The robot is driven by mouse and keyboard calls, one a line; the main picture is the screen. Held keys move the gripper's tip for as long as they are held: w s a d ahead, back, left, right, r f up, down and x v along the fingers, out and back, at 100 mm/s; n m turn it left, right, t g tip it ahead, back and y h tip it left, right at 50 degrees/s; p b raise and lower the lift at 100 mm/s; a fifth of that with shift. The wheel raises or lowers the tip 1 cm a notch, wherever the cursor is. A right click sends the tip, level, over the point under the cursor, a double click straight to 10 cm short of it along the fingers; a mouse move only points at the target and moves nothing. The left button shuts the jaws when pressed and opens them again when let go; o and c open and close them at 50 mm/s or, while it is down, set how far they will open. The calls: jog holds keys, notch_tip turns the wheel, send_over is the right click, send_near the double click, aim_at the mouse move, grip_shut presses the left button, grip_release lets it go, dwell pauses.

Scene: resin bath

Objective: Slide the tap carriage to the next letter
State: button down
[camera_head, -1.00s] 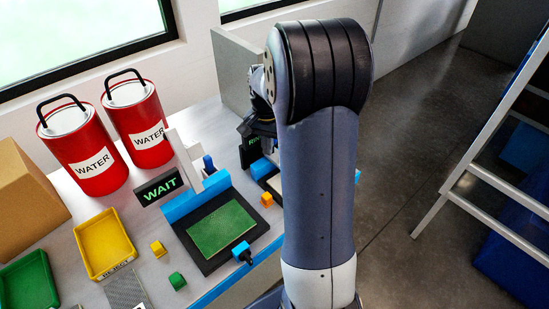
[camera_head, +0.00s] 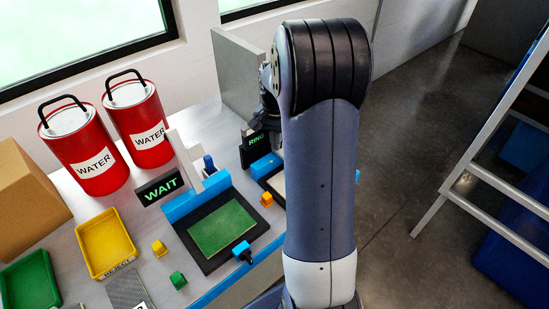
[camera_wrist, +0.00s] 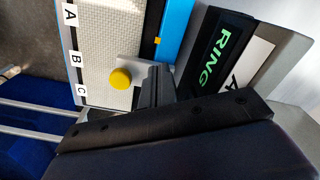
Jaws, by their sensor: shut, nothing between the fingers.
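In the wrist view a round yellow knob (camera_wrist: 120,78) sits on a pale grey bracket, seemingly the tap carriage (camera_wrist: 131,62). The knob lies level with the stretch between B and C, nearer C. My gripper (camera_wrist: 157,86) is shut and empty, just right of the knob. It overlaps the bracket's edge; I cannot tell whether they touch. In the head view my arm hides the carriage.
A dark sign reading RING (camera_wrist: 218,58) stands right of the gripper; it also shows in the head view (camera_head: 257,143). A WAIT sign (camera_head: 160,186), red water cans (camera_head: 90,158), a yellow tray (camera_head: 83,232) and small blocks occupy the bench. A grey panel (camera_head: 238,75) stands behind.

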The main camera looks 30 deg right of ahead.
jog(key=shift+w+d, duration=0.2)
jog(key=shift+d, duration=0.75)
jog(key=shift+a, duration=0.15)
jog(key=shift+s+a, duration=0.1)
jog(key=shift+a, duration=0.4)
notch_tip(320, 180, up, 9)
jog(key=p, duration=0.7)
jog(key=shift+p, duration=0.3)
jog(key=shift+f, duration=0.1)
notch_tip(320, 180, down, 9)
jog(key=b, duration=0.7)
jog(key=shift+r, duration=0.2)
